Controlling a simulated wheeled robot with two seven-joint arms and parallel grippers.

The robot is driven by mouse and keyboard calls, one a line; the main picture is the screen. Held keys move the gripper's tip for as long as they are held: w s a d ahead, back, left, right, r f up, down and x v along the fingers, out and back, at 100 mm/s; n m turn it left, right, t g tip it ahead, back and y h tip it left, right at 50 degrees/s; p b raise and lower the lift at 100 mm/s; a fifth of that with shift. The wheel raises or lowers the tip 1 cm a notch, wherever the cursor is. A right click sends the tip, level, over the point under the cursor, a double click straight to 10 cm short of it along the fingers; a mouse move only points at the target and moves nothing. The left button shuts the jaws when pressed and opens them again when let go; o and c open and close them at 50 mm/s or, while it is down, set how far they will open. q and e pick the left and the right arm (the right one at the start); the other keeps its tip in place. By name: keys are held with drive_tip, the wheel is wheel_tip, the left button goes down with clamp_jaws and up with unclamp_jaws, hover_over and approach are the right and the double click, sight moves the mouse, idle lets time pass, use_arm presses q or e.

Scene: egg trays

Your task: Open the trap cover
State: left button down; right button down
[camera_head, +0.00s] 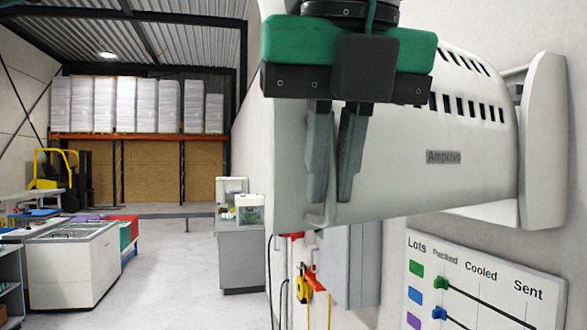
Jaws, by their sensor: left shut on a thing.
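The trap cover (400,190) is a large, pale, rounded housing with rows of dark slots and an "Ampervo" label. It is fixed to the wall at the right and fills the upper middle of the head view. My left gripper (331,193), with a green and black body, hangs at the cover's near left end with its fingers pointing down. Its fingers are shut on a pale handle (322,214) at the cover's edge, and a narrow gap shows between them. The gripper hides part of the cover's top and left end. My right gripper is out of view.
A wall board (470,285) with coloured markers hangs below the trap. A grey box (350,265) and a yellow hanging tool (303,289) are on the wall. A white chest (70,260) stands at the left; the floor (185,280) between is clear.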

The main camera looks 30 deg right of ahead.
use_arm(q)
drive_tip(key=shift+s+r, duration=0.1)
idle(0.3)
drive_tip(key=c, duration=1.5)
unclamp_jaws()
drive_tip(key=shift+d, duration=0.1)
drive_tip(key=shift+r, duration=0.35)
drive_tip(key=p+v, duration=0.1)
drive_tip(key=v, duration=1.2)
